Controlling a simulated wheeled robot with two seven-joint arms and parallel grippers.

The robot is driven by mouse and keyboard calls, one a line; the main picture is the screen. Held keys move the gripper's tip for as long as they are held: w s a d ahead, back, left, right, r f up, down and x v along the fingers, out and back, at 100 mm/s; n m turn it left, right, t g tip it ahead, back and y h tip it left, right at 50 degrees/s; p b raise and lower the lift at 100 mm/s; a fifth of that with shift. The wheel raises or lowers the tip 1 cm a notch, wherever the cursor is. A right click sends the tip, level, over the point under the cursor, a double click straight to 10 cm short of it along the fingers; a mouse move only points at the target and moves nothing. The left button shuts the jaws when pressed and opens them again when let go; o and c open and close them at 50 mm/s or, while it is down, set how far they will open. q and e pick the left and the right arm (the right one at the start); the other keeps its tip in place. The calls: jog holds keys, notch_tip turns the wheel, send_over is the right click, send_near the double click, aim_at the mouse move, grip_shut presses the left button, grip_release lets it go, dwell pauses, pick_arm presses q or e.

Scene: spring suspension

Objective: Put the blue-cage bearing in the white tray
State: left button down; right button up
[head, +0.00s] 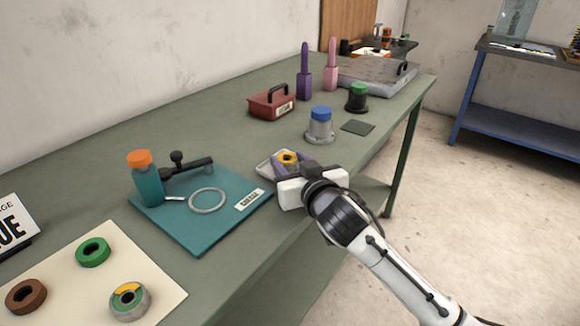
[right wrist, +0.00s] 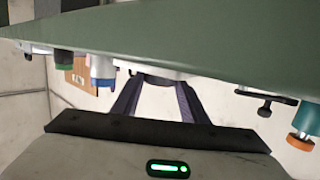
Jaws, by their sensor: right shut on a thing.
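The white tray (head: 264,168) sits near the front edge of the green table, partly hidden behind my right gripper (head: 288,160). The gripper's purple fingers are shut on a small bearing (head: 289,157) with a yellow-orange face and a dark centre. The bearing is over or in the tray; I cannot tell whether it touches the tray floor, and its cage colour is too small to make out. The right wrist view shows both fingers (right wrist: 157,100) against the table edge, with the bearing not clear between them. My left gripper is out of view.
A cream mat (head: 165,285) holds a brown ring (head: 26,296), a green ring (head: 93,251) and a grey bearing with green and yellow (head: 130,301). A teal mat (head: 200,236) bears an orange-capped bottle (head: 147,180) and a metal ring (head: 208,201). A blue-topped grey part (head: 320,126) stands behind the tray.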

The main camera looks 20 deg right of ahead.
jog(key=shift+f, duration=0.25)
jog(key=shift+f, duration=0.15)
jog(key=o, duration=1.3)
jog(key=shift+r, duration=0.2)
jog(key=v, duration=1.2)
jog(key=shift+f, duration=0.1)
jog(key=shift+s, duration=0.1)
